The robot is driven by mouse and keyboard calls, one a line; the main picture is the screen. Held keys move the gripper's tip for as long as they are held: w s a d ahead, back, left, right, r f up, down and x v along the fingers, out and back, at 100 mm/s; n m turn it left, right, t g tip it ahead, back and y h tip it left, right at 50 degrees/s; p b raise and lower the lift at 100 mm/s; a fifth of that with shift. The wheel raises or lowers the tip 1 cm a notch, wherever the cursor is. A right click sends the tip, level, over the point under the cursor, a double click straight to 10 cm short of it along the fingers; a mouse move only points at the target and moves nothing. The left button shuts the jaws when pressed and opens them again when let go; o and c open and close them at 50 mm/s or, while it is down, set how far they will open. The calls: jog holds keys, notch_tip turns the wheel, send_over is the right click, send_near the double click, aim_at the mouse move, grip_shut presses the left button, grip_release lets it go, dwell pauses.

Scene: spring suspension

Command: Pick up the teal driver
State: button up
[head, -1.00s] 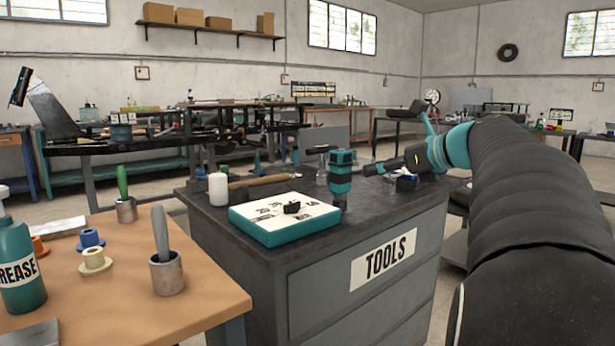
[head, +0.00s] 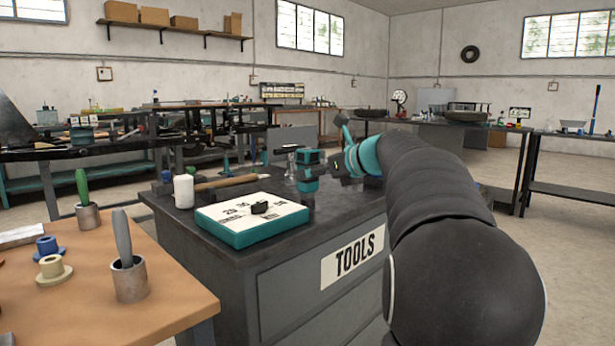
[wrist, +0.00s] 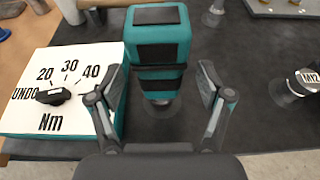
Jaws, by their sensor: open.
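The teal driver (head: 307,170) stands upright on the dark top of the tool cabinet, teal with black bands, to the right of the torque box. In the wrist view the driver (wrist: 158,50) lies between and a little beyond the two fingers of my gripper (wrist: 162,92), which are spread apart with nothing held. The driver's lower end is partly hidden under its body in that view. In the head view my arm reaches in from the right and its end is close beside the driver; the fingers are hard to make out there.
A white-topped teal box (head: 230,236) with a black knob and torque numbers sits close left of the driver. A small metal piece (wrist: 295,87) stands to the right in the wrist view.

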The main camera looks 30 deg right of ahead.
aim_at(314, 152)
jog(key=x, duration=0.2)
jog(key=shift+w+a+f, duration=0.15)
jog(key=shift+w, duration=0.1)
grip_shut()
notch_tip(314, 152, up, 5)
jog(key=shift+f+p, duration=0.1)
jog(key=shift+p, duration=0.65)
jog(key=w+d+r+p, duration=0.2)
jog(key=d+r, duration=0.4)
jog(key=d, duration=0.5)
jog(key=shift+d+r+p, duration=0.2)
jog(key=shift+d+p, duration=0.05)
jog(key=shift+p, duration=0.2)
jog(key=shift+w, duration=0.1)
